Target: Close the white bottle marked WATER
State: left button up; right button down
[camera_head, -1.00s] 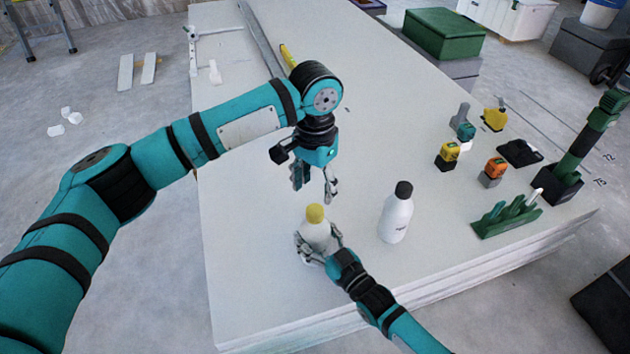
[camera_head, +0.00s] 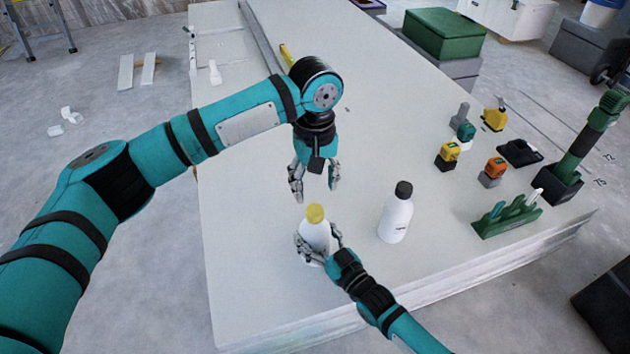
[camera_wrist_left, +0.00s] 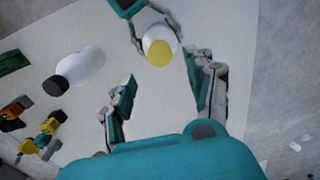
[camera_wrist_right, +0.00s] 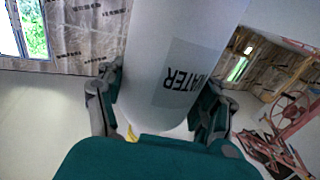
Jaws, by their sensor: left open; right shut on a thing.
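The white bottle marked WATER (camera_wrist_right: 178,75) fills the middle of the right wrist view, its label upside down. In the head view this bottle (camera_head: 314,234) stands on the white panel stack with a yellow cap (camera_head: 315,213) on top. My right gripper (camera_head: 320,245) is shut around its body. My left gripper (camera_head: 315,190) is open and empty, pointing down above and slightly behind the bottle. In the left wrist view the yellow cap (camera_wrist_left: 159,53) lies beyond the open fingers (camera_wrist_left: 163,95). Whether the cap is seated tightly cannot be told.
A second white bottle with a black cap (camera_head: 396,213) stands to the right. Yellow, orange and teal tools (camera_head: 447,156), a green rack (camera_head: 506,216) and a green-handled tool (camera_head: 575,155) are farther right. The panel's left part (camera_head: 245,220) is clear.

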aim_at(315, 210)
pick_arm(q)
notch_tip(315, 210, down, 8)
jog(key=shift+f, duration=0.1)
dwell(0.4)
grip_shut()
jog(key=m, duration=0.6)
jog(key=shift+m, duration=0.4)
jog(key=m, duration=1.8)
jog(key=shift+o, duration=0.9)
grip_release()
